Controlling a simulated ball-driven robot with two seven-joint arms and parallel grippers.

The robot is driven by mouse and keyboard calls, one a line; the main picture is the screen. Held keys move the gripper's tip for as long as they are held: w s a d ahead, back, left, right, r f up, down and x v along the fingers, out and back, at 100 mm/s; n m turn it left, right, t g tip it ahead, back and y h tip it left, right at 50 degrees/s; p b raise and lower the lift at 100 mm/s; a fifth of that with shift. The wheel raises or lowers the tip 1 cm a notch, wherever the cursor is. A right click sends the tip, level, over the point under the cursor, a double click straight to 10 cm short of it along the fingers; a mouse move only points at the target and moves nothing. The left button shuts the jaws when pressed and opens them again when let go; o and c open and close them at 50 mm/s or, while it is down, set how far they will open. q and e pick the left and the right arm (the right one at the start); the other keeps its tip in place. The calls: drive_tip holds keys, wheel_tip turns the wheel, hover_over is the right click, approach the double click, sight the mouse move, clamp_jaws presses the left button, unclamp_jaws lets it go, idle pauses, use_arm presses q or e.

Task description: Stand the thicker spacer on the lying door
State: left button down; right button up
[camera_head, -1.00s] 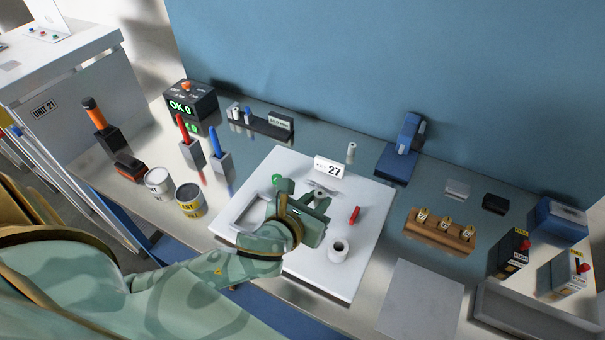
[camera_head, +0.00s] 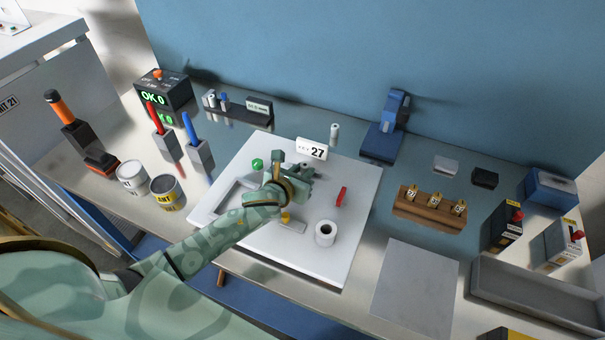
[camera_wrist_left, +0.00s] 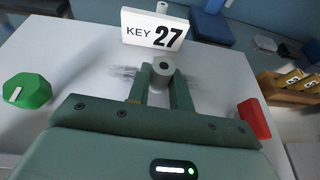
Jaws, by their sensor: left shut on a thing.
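My left gripper (camera_head: 306,168) is shut on a grey cylindrical spacer (camera_wrist_left: 163,68) with a dark hole in its top. The spacer is upright between the fingertips, over the white board (camera_head: 350,250) and in front of the KEY 27 sign (camera_wrist_left: 154,30). Whether its base touches the board is hidden. Another slim grey cylinder (camera_head: 334,133) stands behind the sign. My right gripper is out of view.
A grey frame (camera_head: 238,195), green knob (camera_head: 257,164), red block (camera_head: 341,197) and white roll (camera_head: 326,233) are on the board around the gripper. Pen holders (camera_head: 200,155) and cans (camera_head: 167,192) stand left, a wooden rack (camera_head: 430,208) right. The grey mat (camera_head: 415,285) is clear.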

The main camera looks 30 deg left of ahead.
use_arm(q)
drive_tip(key=shift+f, duration=0.1)
drive_tip(key=c, duration=1.3)
unclamp_jaws()
drive_tip(key=shift+o, duration=0.2)
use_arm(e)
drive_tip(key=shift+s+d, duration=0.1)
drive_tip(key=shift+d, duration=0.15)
